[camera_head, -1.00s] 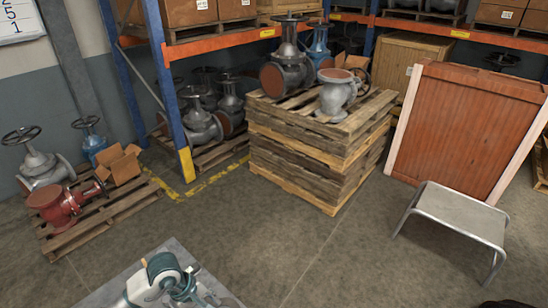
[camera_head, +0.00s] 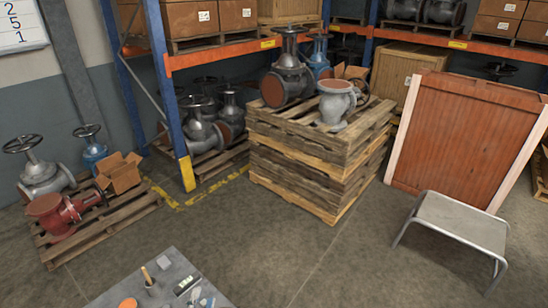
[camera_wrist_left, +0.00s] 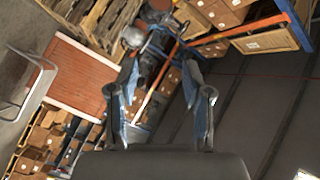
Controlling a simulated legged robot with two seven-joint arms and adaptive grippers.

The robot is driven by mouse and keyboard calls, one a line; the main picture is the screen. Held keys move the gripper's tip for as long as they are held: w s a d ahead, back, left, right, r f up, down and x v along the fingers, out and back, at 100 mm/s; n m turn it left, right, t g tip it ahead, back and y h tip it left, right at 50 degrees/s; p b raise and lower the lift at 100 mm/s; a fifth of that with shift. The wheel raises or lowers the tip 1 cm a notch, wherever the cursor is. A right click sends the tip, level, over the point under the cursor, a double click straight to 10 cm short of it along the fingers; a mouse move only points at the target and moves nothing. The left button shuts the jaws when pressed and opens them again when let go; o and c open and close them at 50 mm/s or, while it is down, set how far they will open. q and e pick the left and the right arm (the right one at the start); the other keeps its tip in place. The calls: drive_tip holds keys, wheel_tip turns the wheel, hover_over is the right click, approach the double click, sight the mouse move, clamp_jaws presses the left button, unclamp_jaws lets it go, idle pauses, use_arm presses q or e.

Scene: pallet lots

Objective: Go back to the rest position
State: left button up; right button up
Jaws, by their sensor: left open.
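My left gripper (camera_wrist_left: 160,78) shows in the left wrist view, its two blue-grey fingers spread apart with nothing between them. It is raised, with the warehouse seen tilted beyond it. In the head view neither arm is in the picture. My right gripper is not in view. The grey table top (camera_head: 218,298) at the bottom of the head view carries an orange round piece (camera_head: 128,303), a grey holder with an orange-handled tool (camera_head: 147,275), and several small parts.
A pallet stack (camera_head: 310,165) with valves stands in the middle. A grey step stool (camera_head: 460,218) is at the right, before a reddish wooden panel (camera_head: 455,140). A low pallet (camera_head: 100,228) with valves is at the left. Open floor lies between the table and the stack.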

use_arm(q)
drive_tip(key=s+a+f+n+g+y, duration=0.1)
drive_tip(key=s+f+n+g, duration=0.3)
drive_tip(key=f, duration=0.4)
drive_tip(key=s+a+f+n+g+y, duration=0.1)
drive_tip(key=s+f+n+g, duration=0.25)
drive_tip(key=s+f, duration=0.35)
drive_tip(key=s+d+f+n+g+h, duration=0.1)
drive_tip(key=s+f+g, duration=0.2)
drive_tip(key=s, duration=0.3)
drive_tip(key=s+d+f+n+g+h, duration=0.1)
drive_tip(key=s+f+g, duration=0.25)
drive_tip(key=s, duration=0.35)
drive_tip(key=s+f+b, duration=0.1)
drive_tip(key=s+f, duration=0.1)
drive_tip(key=f, duration=1.3)
drive_tip(key=s+a+f+g, duration=0.1)
drive_tip(key=f, duration=1.5)
drive_tip(key=shift+s+g+b, duration=0.3)
drive_tip(key=shift+s+b, duration=0.1)
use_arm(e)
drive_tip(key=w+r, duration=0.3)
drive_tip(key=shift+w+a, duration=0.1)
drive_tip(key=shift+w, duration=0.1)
